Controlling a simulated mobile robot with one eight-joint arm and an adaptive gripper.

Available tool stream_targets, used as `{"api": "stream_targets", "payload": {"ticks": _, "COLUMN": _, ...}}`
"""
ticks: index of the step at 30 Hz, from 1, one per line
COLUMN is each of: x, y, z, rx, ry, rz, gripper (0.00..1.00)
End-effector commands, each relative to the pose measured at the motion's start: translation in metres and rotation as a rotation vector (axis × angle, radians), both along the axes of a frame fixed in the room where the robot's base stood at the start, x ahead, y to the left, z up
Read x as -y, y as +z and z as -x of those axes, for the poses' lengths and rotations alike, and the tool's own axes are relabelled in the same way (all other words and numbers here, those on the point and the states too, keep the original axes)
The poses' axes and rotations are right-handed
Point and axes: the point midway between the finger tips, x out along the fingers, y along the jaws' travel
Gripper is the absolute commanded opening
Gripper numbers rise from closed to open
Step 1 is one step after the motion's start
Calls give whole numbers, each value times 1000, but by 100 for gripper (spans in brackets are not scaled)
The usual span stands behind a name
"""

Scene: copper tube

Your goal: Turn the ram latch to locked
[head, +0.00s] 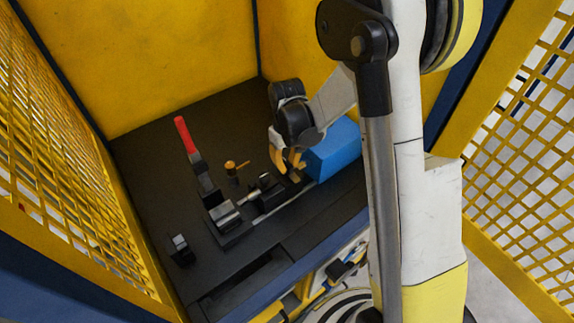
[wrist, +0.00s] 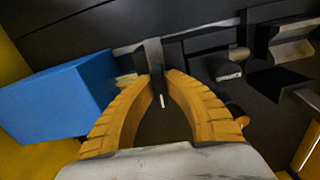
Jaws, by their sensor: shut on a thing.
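My gripper (head: 292,165) reaches down to the machine on the dark bench, its yellow fingers beside the blue block. In the wrist view, the fingertips of my gripper (wrist: 158,77) are closed in on a narrow grey and black lever, which I take to be the ram latch (wrist: 154,54). The lever stands at a dark rail, and its lower end, with a pale tip, shows between the fingers. In the head view my fingers largely hide it. Its locked or unlocked position cannot be told.
The blue block (head: 335,151) stands close beside my gripper. A red-handled lever (head: 185,135), a small orange handle (head: 237,165) and a metal clamp block (head: 222,213) are to the left. Yellow walls and mesh panels (head: 75,190) enclose the bench.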

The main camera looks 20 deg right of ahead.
Motion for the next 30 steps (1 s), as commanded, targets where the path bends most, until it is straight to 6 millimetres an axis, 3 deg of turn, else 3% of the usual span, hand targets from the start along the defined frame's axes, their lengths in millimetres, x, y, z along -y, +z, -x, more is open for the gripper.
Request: {"api": "stream_targets", "payload": {"ticks": 30, "x": 0, "y": -2, "z": 0, "rx": 0, "ry": -897, "rz": 0, "gripper": 0}}
